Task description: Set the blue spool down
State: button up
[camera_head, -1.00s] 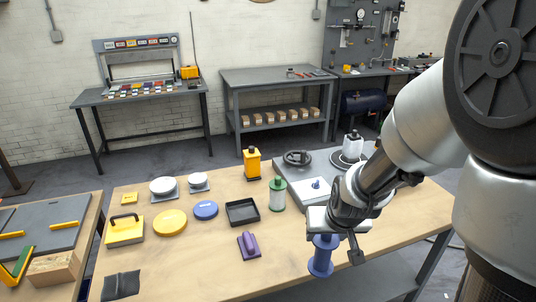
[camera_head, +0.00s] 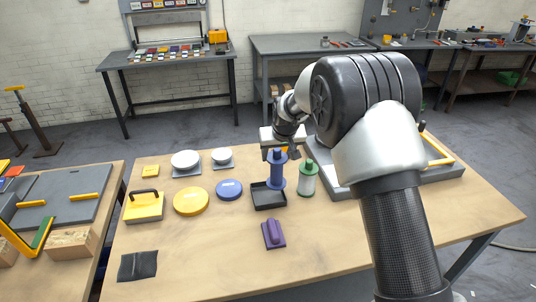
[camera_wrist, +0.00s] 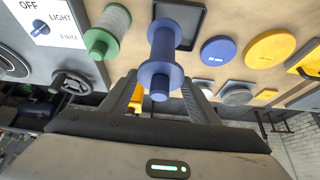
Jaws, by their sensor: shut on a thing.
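My gripper (camera_head: 278,152) is shut on the blue spool (camera_head: 277,172), which hangs upright below it. The spool has wide flanges and also shows between the fingers in the wrist view (camera_wrist: 161,47). In the head view it overlaps the back of the black tray (camera_head: 269,207); its exact height above the table is hard to tell. The tray looks empty and shows just past the spool in the wrist view (camera_wrist: 195,22). A white spool with green ends (camera_head: 307,181) stands close by on the right, apart from the blue one.
A purple handled block (camera_head: 273,235) lies in front of the tray. A blue disc (camera_head: 229,190) and yellow disc (camera_head: 191,202) lie left. A grey board (camera_head: 340,191) is at right. The front of the wooden table (camera_head: 210,255) is mostly clear.

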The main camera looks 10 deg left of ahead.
jog(key=a, duration=0.3)
jog(key=shift+w+a+f+n, duration=0.15)
jog(key=shift+w+f+n, duration=0.1)
jog(key=shift+f+n, duration=0.1)
jog(key=shift+s+f+b, duration=0.1)
jog(key=shift+b, duration=0.3)
jog(key=shift+f+b, duration=1.75)
jog(key=shift+f, duration=0.7)
jog(key=shift+f+b, duration=0.6)
jog(key=shift+f, duration=0.35)
jog(key=o, duration=1.5)
jog(key=shift+c, duration=0.2)
